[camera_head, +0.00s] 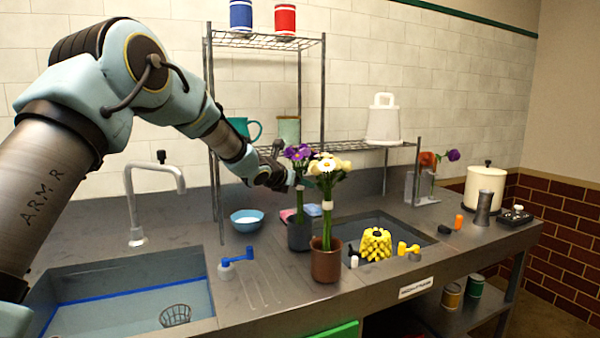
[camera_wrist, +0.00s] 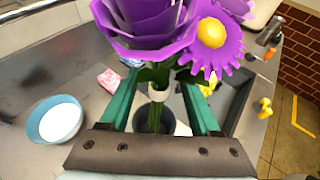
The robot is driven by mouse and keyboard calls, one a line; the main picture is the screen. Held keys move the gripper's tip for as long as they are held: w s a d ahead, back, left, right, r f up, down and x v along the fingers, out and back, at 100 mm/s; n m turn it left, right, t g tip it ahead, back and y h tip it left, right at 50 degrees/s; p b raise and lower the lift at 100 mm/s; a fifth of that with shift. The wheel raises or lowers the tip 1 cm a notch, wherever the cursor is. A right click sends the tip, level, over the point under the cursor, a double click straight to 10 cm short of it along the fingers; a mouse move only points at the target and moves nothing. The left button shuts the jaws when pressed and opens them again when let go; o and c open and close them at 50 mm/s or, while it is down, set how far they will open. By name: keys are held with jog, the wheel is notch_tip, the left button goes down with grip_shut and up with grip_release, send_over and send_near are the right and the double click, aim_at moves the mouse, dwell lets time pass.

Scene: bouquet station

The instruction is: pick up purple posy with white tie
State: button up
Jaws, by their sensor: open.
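The purple posy (camera_head: 298,153) stands upright in a dark grey vase (camera_head: 300,236) on the counter. Its large purple blooms (camera_wrist: 150,45) fill the upper middle of the wrist view, with a pale tie (camera_wrist: 158,90) around the stems below. My gripper (camera_head: 288,180) reaches in from the left at the height of the stems, just below the blooms. In the wrist view my gripper (camera_wrist: 160,86) is open, with one green finger on each side of the tied stems. The blooms hide part of the fingertips, so contact cannot be told.
A cream-white posy (camera_head: 328,168) in a brown pot (camera_head: 325,262) stands close in front. A blue bowl (camera_head: 247,220) is left of the vase. A sink with a yellow ribbed object (camera_head: 376,244) lies to the right. A wire shelf (camera_head: 265,41) stands behind.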

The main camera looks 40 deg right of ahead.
jog(key=shift+d+f, duration=0.1)
grip_shut()
dwell(0.5)
